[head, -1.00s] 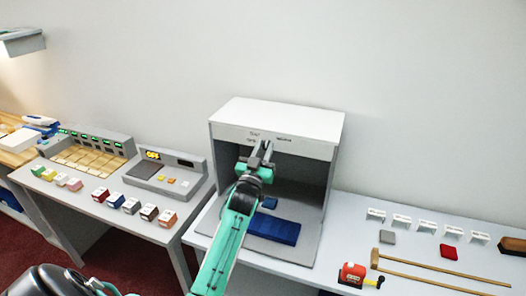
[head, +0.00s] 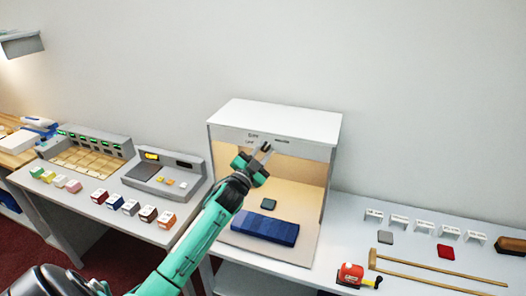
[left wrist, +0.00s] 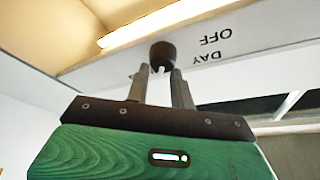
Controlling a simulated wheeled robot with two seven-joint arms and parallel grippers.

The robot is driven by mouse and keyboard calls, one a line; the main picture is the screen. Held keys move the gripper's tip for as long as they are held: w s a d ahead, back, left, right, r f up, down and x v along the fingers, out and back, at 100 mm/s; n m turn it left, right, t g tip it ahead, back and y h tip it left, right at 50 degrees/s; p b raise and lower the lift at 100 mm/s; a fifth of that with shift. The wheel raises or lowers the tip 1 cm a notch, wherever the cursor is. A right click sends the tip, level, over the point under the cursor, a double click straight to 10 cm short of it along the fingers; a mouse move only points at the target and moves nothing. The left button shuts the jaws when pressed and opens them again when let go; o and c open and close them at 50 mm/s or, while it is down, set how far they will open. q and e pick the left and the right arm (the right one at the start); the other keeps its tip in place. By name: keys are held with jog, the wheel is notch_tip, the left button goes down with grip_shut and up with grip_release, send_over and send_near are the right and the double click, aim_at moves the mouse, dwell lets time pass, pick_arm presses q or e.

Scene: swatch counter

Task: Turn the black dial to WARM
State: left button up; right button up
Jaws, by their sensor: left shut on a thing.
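The black dial (left wrist: 163,53) sits on the front panel of the white light booth (head: 275,118). In the left wrist view it shows between the tips of my left gripper (left wrist: 161,78), which is shut on it. A small white mark shows on the dial's near side. The labels OFF (left wrist: 216,37) and DAY (left wrist: 209,57) appear upside down beside it; I cannot see WARM there. In the head view my left gripper (head: 264,150) is at the panel and hides the dial. The booth's inside glows warm, with a lit strip (left wrist: 150,22). My right gripper is not in view.
Coloured blocks and consoles stand on the left counter. A red roll (head: 351,274), wooden rods and small stands are at right.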

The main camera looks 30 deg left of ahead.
pick_arm(q)
jog(key=shift+a, duration=0.1)
dwell(0.3)
jog(key=o, duration=0.7)
jog(key=shift+o, duration=1.4)
jog(key=shift+w+f, duration=0.1)
jog(key=shift+w, duration=0.05)
jog(key=b+v, duration=0.5)
jog(key=v, duration=0.9)
jog(key=shift+w, duration=0.1)
